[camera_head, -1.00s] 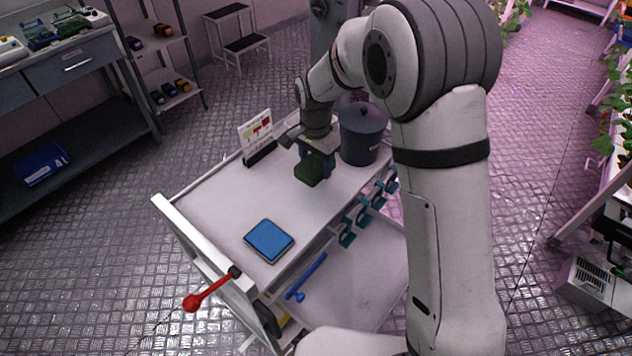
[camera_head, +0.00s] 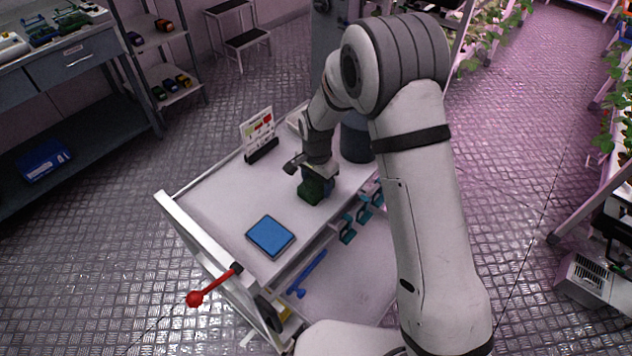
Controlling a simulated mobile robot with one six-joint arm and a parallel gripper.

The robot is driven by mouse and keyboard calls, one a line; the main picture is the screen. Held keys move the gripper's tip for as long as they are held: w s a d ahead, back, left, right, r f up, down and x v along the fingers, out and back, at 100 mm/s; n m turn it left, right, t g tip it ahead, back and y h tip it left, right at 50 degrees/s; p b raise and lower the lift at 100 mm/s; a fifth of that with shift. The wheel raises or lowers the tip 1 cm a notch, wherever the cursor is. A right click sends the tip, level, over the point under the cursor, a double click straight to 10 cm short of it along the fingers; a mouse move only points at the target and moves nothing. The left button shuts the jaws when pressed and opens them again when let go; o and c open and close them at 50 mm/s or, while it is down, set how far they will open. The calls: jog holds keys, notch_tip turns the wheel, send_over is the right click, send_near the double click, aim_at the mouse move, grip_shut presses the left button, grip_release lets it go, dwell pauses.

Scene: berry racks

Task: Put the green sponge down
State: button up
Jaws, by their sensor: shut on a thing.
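The green sponge (camera_head: 310,191) is a dark green block at the right part of the white cart's top (camera_head: 215,207). My gripper (camera_head: 316,178) points down over it and is shut on it. The sponge's lower side is at or just above the cart top; I cannot tell if it touches. The fingers are small and partly hidden behind the sponge and the wrist.
A blue flat pad (camera_head: 270,236) lies in front of the sponge. A sign card in a black stand (camera_head: 260,140) stands behind left. A dark grey bin (camera_head: 356,142) is partly hidden by my arm. Teal hooks (camera_head: 347,229) line the cart's right side. The cart top's left is clear.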

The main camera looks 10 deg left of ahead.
aim_at(317, 183)
jog(key=o, duration=1)
jog(key=shift+o, duration=0.2)
notch_tip(317, 183, up, 12)
jog(key=s+d+r+n+t, duration=0.1)
jog(key=s+d+r, duration=0.35)
jog(key=d, duration=0.25)
jog(key=s+d+r+n, duration=0.2)
jog(key=s+d+r, duration=0.1)
jog(key=d+r, duration=0.35)
jog(key=s+d+r+n+t, duration=0.1)
jog(key=s+d+n+t, duration=0.1)
jog(key=s+d, duration=0.9)
jog(key=shift+s+d+r+n+b, duration=0.15)
jog(key=shift+s+d+n+b, duration=0.35)
jog(key=shift+s, duration=1.45)
jog(key=shift+a, duration=0.2)
